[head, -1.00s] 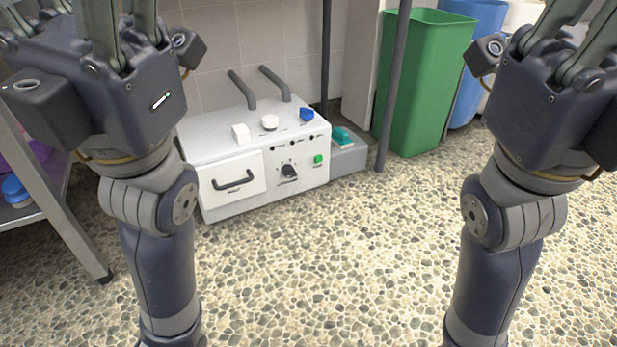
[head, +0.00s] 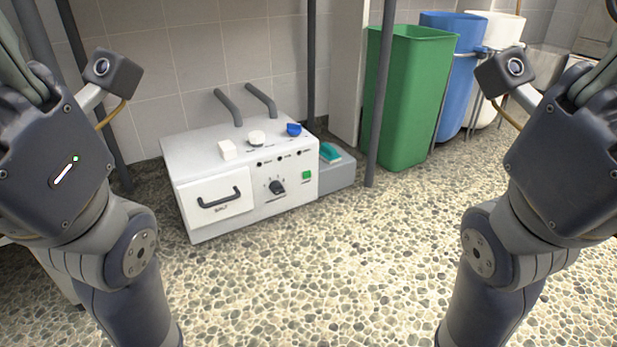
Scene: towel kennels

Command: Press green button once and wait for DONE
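The green button (head: 307,176) is a small bright green square on the right side of the front panel of a white machine (head: 190,149). A black dial (head: 276,187) sits left of the button, and a drawer with a black handle (head: 219,198) is further left. Small dark indicator dots line the panel above; I cannot read a DONE sign. My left arm stands at the left edge and my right arm at the right edge, both well apart from the machine. The fingers of both grippers run out of the picture at the top and sides, so their fingertips are hidden.
The machine stands on a pebbled floor (head: 330,270) against a tiled wall, with a teal item (head: 330,152) on a grey box beside it. Grey posts (head: 380,95) rise near it. Green (head: 415,100) and blue (head: 462,75) bins stand at the back right. The floor in front is clear.

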